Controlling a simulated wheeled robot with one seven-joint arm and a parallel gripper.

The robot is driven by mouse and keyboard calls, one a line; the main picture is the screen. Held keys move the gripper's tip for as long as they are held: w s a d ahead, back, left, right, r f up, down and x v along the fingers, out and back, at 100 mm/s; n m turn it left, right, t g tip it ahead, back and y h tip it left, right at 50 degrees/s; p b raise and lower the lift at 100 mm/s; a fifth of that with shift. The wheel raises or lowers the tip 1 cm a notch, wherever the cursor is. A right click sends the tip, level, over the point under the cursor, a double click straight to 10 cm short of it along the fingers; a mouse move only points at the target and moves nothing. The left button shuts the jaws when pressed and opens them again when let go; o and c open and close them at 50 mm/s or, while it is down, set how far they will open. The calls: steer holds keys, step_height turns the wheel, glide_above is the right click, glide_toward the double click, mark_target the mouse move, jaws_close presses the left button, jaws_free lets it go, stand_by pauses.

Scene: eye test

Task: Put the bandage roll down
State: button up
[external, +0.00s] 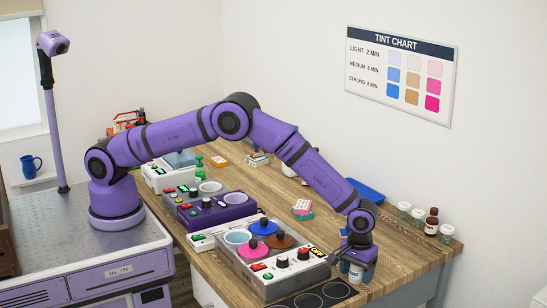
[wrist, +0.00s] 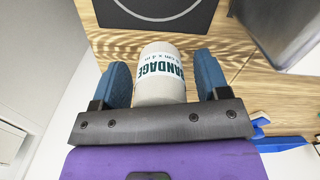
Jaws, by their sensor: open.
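The bandage roll (wrist: 160,75) is white with dark green lettering. In the wrist view it lies between the two blue fingers of my gripper (wrist: 160,62), over the wooden worktop. In the external view the roll (external: 356,273) shows as a small pale shape below my gripper (external: 357,262), at the worktop's front right. Its base is partly hidden, so contact with the wood is hard to see.
A black panel with ring outlines (external: 312,299) lies just left of the roll. A grey control unit with coloured lids (external: 290,277) stands behind it. Jars and a brown bottle (external: 432,222) stand at the right edge. A blue tray (external: 366,192) lies farther back.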

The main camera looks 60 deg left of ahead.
step_height(320, 180, up, 12)
steer(key=shift+r, duration=0.1)
steer(key=w+a+r, duration=0.2)
steer(key=a+r, duration=0.6)
steer(key=w+a+r, duration=0.2)
steer(key=a+r, duration=0.6)
steer(key=s+a+r+m+t+h, duration=0.1)
steer(key=s+a+r, duration=0.1)
steer(key=a+r, duration=0.55)
steer(key=s+a+r+t, duration=0.1)
steer(key=s+a+r, duration=0.3)
steer(key=a, duration=0.7)
steer(key=s+a+r+m+t, duration=0.1)
steer(key=s+a+r, duration=0.2)
steer(key=s+a, duration=0.45)
steer(key=s+a+r+t, duration=0.1)
steer(key=s+a+r, duration=0.1)
steer(key=s+a, duration=0.55)
steer(key=s+a+f+m+t+y, duration=0.1)
steer(key=s+a+f, duration=0.3)
steer(key=s+a, duration=0.5)
steer(key=s, duration=0.4)
steer(key=shift+a+f, duration=0.15)
steer(key=shift+a, duration=0.2)
